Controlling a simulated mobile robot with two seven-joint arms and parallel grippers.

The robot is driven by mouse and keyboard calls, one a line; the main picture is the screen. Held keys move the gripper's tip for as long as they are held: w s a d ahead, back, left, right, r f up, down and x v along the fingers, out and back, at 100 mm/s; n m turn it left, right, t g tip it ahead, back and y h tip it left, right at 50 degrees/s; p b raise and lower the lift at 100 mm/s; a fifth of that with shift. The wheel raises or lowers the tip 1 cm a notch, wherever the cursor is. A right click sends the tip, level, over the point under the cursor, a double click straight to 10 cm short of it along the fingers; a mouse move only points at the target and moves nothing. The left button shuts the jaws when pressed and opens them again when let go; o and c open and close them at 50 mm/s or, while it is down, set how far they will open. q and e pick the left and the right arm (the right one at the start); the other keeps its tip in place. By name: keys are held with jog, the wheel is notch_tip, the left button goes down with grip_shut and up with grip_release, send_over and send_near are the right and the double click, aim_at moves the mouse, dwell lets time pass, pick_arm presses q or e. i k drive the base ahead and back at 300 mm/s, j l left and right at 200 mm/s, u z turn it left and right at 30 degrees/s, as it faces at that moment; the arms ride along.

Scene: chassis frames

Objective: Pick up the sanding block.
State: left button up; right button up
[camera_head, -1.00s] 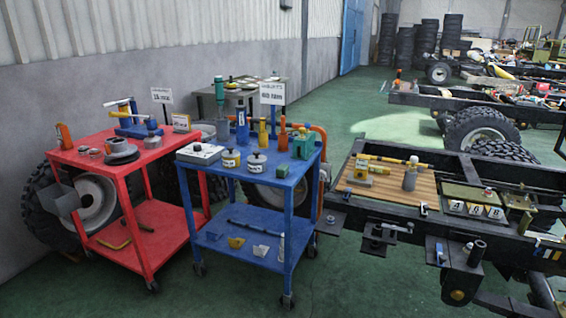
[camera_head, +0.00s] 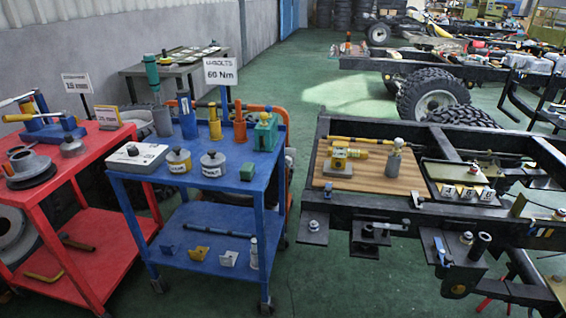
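I cannot tell for sure which thing is the sanding block. On the wooden board (camera_head: 375,184) on the truck frame lies a yellow and grey block-like piece (camera_head: 338,166), beside a yellow-handled tool (camera_head: 350,153) and an upright grey cylinder with a round top (camera_head: 395,160). Neither of my grippers is in view.
The blue cart also bears tins, bottles and a green box (camera_head: 266,132). A red cart (camera_head: 75,165) stands on the left. The black truck frame (camera_head: 330,212) fills the right. Green floor (camera_head: 315,275) is clear between the blue cart and the frame.

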aim_at(246, 172)
jog(key=i+j+z, duration=0.25)
jog(key=z, duration=0.2)
jog(key=i+j+z, duration=0.2)
jog(key=j+z, duration=0.2)
